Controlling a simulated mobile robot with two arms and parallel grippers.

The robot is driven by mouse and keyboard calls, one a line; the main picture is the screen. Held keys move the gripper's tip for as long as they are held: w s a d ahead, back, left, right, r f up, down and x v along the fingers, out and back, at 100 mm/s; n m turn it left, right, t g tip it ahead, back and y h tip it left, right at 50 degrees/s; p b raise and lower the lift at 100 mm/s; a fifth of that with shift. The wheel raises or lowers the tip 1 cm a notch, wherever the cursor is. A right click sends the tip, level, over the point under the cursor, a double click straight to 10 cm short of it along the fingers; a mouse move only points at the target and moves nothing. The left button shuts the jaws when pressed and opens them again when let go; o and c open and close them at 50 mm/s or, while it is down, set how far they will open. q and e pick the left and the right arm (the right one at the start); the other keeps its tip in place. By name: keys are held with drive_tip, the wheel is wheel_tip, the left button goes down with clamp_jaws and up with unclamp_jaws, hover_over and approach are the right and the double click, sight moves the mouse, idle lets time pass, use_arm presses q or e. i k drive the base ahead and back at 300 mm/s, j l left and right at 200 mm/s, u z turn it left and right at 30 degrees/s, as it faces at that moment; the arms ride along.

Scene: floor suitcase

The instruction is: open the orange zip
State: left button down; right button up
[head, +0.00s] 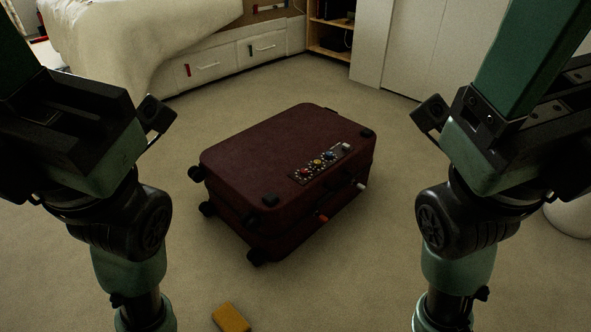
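A dark maroon suitcase (250,150) lies flat on the carpet in the middle of the head view, its lid closed. A small orange-red zip pull (321,217) shows on its side facing the lower right, near the seam. A small white pull (361,185) sits farther along the same side. The zip teeth are too dark to make out. Both my arms hang down at the left and right of the suitcase, apart from it. Their grippers lie below the picture's bottom edge and are hidden.
A panel with several coloured knobs (318,163) is on the suitcase top. Black wheels (207,209) stick out at its left end. A yellow-orange block (231,318) lies on the floor in front. A bed (140,40) and cabinets (420,45) stand behind.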

sight(324, 220)
drive_tip(key=i+u, duration=0.2)
drive_tip(key=u, duration=0.2)
drive_tip(key=i+l+u, duration=0.1)
drive_tip(key=i+u, duration=0.25)
drive_tip(key=k, duration=0.1)
